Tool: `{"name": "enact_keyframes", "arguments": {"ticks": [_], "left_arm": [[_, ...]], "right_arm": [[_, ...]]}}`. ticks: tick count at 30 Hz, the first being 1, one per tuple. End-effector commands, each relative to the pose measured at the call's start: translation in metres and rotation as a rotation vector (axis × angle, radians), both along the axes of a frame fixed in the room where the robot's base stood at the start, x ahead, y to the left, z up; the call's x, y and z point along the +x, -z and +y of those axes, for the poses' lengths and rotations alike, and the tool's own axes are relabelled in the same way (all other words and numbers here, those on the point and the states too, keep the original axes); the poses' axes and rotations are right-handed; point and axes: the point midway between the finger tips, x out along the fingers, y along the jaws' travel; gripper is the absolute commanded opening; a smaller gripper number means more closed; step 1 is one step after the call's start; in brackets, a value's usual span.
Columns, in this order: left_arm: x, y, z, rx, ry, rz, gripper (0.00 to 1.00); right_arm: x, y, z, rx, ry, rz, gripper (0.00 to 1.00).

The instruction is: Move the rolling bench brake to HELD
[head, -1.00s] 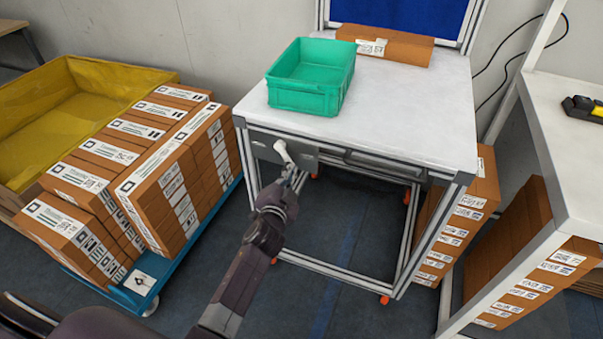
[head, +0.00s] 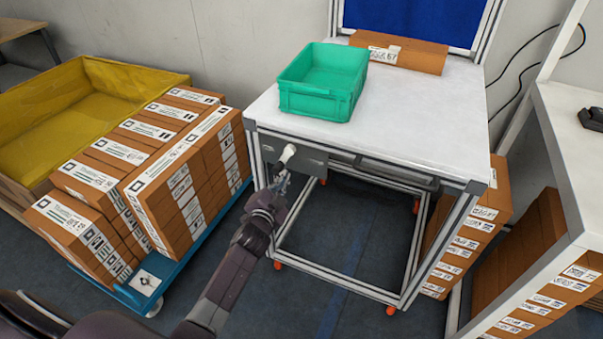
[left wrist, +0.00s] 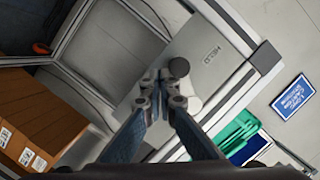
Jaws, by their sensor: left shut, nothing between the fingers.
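The rolling bench (head: 420,130) has a grey brake plate (head: 312,163) on its front left, below the white top. A short brake handle with a pale end (head: 288,153) sticks out from that plate. In the left wrist view the plate (left wrist: 190,45) carries the word HELD, and the pale round handle end (left wrist: 190,101) shows beside the fingers. My left gripper (head: 281,181) is shut and empty, right at the handle; its fingertips (left wrist: 160,82) overlap the handle's edge in the picture. Whether they touch it I cannot tell. My right gripper is not in view.
A green bin (head: 322,82) and a brown box (head: 400,52) stand on the bench. A blue cart (head: 185,258) stacked with boxes stands close on the left. More boxes (head: 468,230) and a white table (head: 575,150) are on the right. Floor below the bench is open.

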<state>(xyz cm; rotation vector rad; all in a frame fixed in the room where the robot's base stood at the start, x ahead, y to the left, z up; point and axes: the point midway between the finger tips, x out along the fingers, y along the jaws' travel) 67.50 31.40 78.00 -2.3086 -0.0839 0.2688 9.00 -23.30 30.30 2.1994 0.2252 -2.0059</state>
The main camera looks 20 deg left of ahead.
Motion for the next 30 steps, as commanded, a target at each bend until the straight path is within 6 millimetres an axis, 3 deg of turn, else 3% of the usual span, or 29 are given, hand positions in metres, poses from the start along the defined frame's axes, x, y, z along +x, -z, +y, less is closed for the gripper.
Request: {"name": "enact_keyframes", "arguments": {"ticks": [12, 30], "left_arm": [[0.001, -0.001, 0.013, 0.095, 0.000, -0.005, 0.00], [0.001, -0.002, 0.014, 0.130, 0.001, -0.005, 0.00]], "right_arm": [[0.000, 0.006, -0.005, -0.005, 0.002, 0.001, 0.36], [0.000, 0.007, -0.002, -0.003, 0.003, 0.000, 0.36]]}}
